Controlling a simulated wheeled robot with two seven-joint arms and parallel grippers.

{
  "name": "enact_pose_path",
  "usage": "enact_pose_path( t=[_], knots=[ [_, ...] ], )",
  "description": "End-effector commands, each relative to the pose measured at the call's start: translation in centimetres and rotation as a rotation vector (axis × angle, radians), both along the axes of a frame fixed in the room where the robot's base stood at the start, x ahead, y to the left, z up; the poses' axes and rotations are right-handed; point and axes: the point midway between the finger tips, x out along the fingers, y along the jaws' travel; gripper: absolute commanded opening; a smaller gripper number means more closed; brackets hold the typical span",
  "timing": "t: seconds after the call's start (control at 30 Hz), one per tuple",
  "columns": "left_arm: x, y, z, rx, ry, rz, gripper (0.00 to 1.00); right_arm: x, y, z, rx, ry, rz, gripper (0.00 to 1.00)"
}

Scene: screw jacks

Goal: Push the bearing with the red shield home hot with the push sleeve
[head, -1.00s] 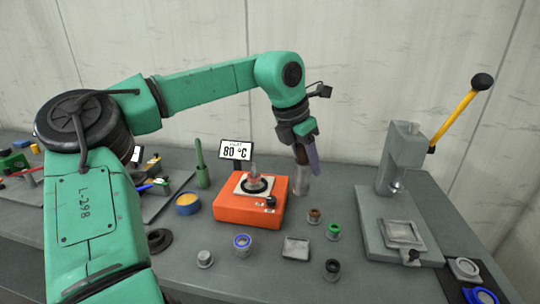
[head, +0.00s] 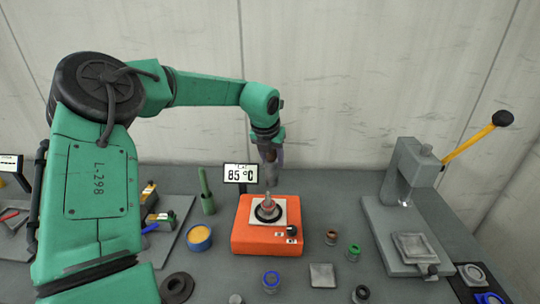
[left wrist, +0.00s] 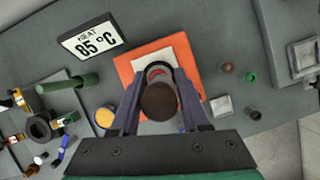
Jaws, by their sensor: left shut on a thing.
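My left gripper (head: 270,158) is shut on the push sleeve (head: 271,176), a grey tube with a brown top. It holds the sleeve upright above the orange heater (head: 252,240). In the left wrist view the sleeve's round brown top (left wrist: 159,101) lies between my two fingers. The bearing with the red shield (head: 267,205) sits around an upright pin on the heater's pale top plate, with a dark ring around it. The sleeve hides part of it in the left wrist view. The heater's display (head: 240,173) reads 85 °C. My right gripper is out of view.
A lever press (head: 408,185) with a yellow handle stands at the right.

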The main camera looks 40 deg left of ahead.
Motion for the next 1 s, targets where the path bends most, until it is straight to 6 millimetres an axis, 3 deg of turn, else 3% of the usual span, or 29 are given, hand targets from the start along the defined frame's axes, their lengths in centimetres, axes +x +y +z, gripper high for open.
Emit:
enact_pose_path(
  t=[0.13,0.37,0.7,1.0],
  knots=[
    [0.0,0.1,-1.8,0.001,-0.001,0.001,0.0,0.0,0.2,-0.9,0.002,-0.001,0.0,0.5],
    [0.0,0.1,-4.3,0.0,-0.001,0.0,0.0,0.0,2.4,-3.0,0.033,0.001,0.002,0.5],
    [0.0,0.1,-7.5,0.0,-0.001,0.0,0.0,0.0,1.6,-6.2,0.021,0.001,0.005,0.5],
    [0.0,0.1,-8.0,0.0,-0.001,0.0,0.0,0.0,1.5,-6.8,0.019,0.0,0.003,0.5]
  ],
)
